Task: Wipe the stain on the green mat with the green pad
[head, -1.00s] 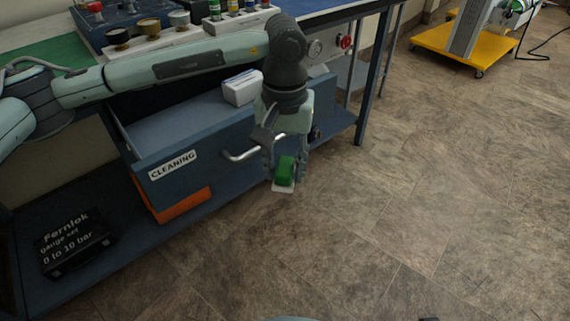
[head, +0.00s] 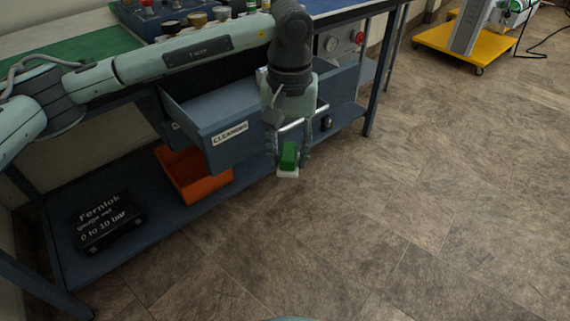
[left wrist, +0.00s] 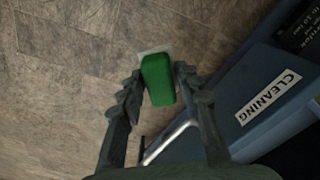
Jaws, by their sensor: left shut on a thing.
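My left gripper (head: 288,160) is shut on the green pad (head: 289,152), a green block with a pale flat underside. It holds the pad over the floor, in front of the open drawer's handle. In the left wrist view the pad (left wrist: 158,82) sits between the two fingers (left wrist: 158,74). The green mat (head: 98,45) lies on the bench top at the upper left, partly behind my left arm. I cannot make out a stain on it. My right gripper is not in view.
The drawer marked CLEANING (head: 229,133) stands open beneath the bench. An orange bin (head: 196,181) and a black gauge case (head: 106,221) are on the lower shelf. Bottles and cups stand on the bench top. A yellow cart (head: 455,45) is far right; the floor between is clear.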

